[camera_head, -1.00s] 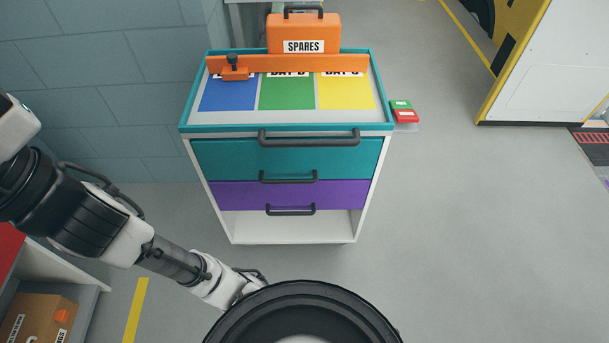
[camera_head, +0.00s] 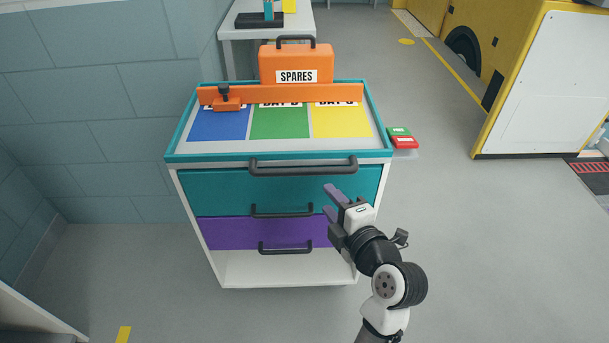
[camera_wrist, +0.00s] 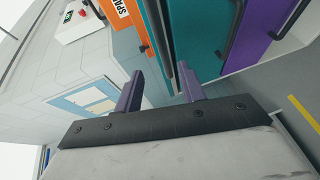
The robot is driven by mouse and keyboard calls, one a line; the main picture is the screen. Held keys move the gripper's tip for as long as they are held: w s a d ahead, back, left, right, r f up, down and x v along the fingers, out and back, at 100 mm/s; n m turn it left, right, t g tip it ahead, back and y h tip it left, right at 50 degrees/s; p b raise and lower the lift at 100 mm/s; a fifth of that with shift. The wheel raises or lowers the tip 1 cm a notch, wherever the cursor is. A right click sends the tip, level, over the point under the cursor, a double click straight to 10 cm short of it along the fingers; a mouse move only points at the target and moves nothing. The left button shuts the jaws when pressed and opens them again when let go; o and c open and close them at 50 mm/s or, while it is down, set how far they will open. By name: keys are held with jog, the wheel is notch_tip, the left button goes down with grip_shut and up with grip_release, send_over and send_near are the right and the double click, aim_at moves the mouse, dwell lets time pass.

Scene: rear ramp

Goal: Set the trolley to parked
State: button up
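The trolley (camera_head: 173,156) is a white cabinet with a teal-rimmed top, a black handle bar (camera_head: 303,167), and teal and purple drawers above an open bottom shelf. A small green tile (camera_head: 399,132) and red tile (camera_head: 405,142) sit on a pale holder at its right side; their lettering is too small to read. An orange bar (camera_head: 300,94) crosses the top, with an orange block and black knob (camera_head: 224,98) at its left end. My gripper (camera_head: 327,198) is open and empty in front of the teal drawer's right half. The wrist view shows its fingers (camera_wrist: 160,70) apart.
An orange SPARES case (camera_head: 296,65) stands at the trolley's back. Blue, green and yellow panels lie on top. A tiled wall (camera_head: 90,110) is left; a white-and-yellow structure (camera_head: 540,80) is right. Floor between trolley and structure is clear. A white table (camera_head: 270,35) stands behind.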

aim_at(307, 174)
jog(key=p+x, duration=0.2)
jog(key=x, duration=1.1)
jog(key=shift+w+f, duration=0.2)
jog(key=shift+w, duration=0.1)
jog(key=shift+c, duration=0.4)
grip_shut()
